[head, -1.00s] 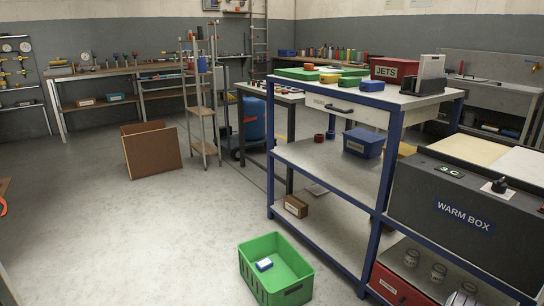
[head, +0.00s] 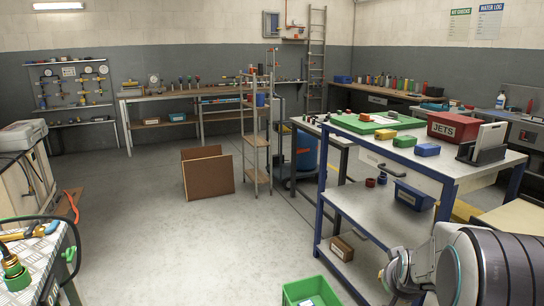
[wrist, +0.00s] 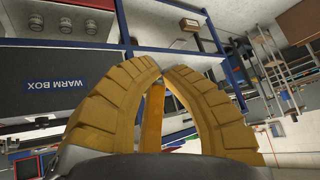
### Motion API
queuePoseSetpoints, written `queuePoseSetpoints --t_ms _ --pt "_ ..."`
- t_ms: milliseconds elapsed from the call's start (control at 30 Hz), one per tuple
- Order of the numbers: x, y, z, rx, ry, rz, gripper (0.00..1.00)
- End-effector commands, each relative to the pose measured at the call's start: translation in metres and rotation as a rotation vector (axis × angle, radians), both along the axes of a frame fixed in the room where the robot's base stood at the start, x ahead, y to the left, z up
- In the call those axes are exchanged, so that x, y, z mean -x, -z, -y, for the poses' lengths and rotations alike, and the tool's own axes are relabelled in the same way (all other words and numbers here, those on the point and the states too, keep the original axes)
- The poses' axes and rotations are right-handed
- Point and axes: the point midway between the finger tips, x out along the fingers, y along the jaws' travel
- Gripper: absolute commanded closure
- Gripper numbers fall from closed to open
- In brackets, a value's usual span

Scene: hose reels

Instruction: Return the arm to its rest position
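My arm (head: 470,268) shows at the lower right of the head view, folded in front of the blue-framed shelf unit. My gripper (wrist: 164,70) shows in the wrist view as two ridged yellow fingers. Their tips come together, and I see no object held between them. The gripper's fingers cannot be made out in the head view.
The blue-framed shelf unit (head: 352,222) stands close on the right. The warm box (wrist: 55,85) shows upside down in the wrist view. A green crate (head: 311,292) is on the floor in front. A cluttered bench (head: 48,262) stands at left. Open floor lies between.

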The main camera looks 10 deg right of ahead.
Motion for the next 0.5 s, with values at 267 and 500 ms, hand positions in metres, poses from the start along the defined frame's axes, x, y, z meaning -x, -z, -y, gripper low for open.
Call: queuePoseSetpoints --t_ms 267,500 --pt "0.086 -0.105 -0.120 -0.022 -0.257 -0.165 1.00" --pt "0.173 -0.148 -0.178 -0.024 -0.438 -0.295 1.00"
